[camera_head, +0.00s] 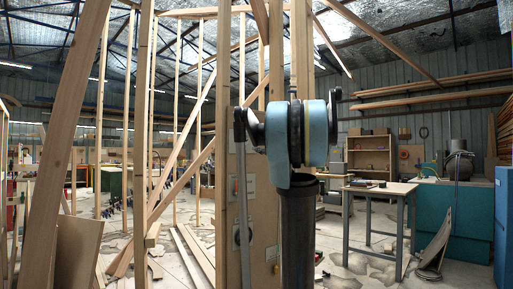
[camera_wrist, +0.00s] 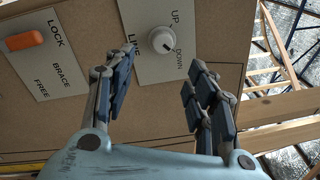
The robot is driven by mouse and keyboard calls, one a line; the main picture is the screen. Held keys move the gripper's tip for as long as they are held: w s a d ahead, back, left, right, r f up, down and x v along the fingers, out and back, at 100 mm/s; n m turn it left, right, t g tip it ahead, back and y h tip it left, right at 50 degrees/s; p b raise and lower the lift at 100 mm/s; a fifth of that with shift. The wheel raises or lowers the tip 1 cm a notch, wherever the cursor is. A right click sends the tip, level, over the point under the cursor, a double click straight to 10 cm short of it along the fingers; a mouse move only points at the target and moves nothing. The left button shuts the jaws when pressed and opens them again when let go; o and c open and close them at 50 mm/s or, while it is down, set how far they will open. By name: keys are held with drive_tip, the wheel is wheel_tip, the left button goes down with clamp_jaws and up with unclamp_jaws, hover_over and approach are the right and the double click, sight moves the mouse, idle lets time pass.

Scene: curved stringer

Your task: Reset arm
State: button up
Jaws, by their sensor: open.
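My gripper (camera_wrist: 165,78) is open and empty in the wrist view, with dark padded fingers spread apart. Beyond it is a brown control panel (camera_wrist: 110,130). A white round knob (camera_wrist: 163,40) on a plate marked UP and DOWN shows between and beyond the fingertips, apart from them. An orange handle (camera_wrist: 25,40) sits on a plate marked LOCK, BRACE and FREE at upper left. In the head view my blue and dark arm (camera_head: 290,135) stands in the middle, in front of the panel (camera_head: 262,200). My fingers cannot be made out clearly there.
Wooden posts and slanted beams (camera_head: 70,150) frame the left and centre. A workbench (camera_head: 380,189) stands at right, with a teal cabinet (camera_head: 440,215) beyond it. A wooden shelf (camera_head: 368,155) is behind. Boards lie on the floor at left; some floor between panel and bench is clear.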

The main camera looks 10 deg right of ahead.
drive_tip(key=shift+s+d, duration=0.1)
drive_tip(key=shift+s, duration=0.05)
idle(0.3)
drive_tip(key=s+a+f+n+g, duration=0.45)
drive_tip(key=s+a+f, duration=0.25)
drive_tip(key=s+f, duration=0.45)
drive_tip(key=s+a+f+n+g, duration=0.45)
drive_tip(key=s+a+f, duration=0.35)
drive_tip(key=f, duration=0.6)
drive_tip(key=s+d+f+n+g+h, duration=0.1)
drive_tip(key=s+d+f+n+h, duration=0.1)
drive_tip(key=s+f, duration=0.7)
drive_tip(key=s+d+f+n+g+h, duration=0.2)
drive_tip(key=s+d+f+n+h, duration=0.1)
drive_tip(key=s+f, duration=0.6)
drive_tip(key=s+d+f+n+g+h, duration=0.2)
drive_tip(key=s+d+f+n+h, duration=0.1)
drive_tip(key=s+f, duration=0.6)
wheel_tip(320, 180, down, 4)
drive_tip(key=shift+d+r+h, duration=0.1)
drive_tip(key=shift+d+h, duration=0.3)
drive_tip(key=shift+d, duration=0.4)
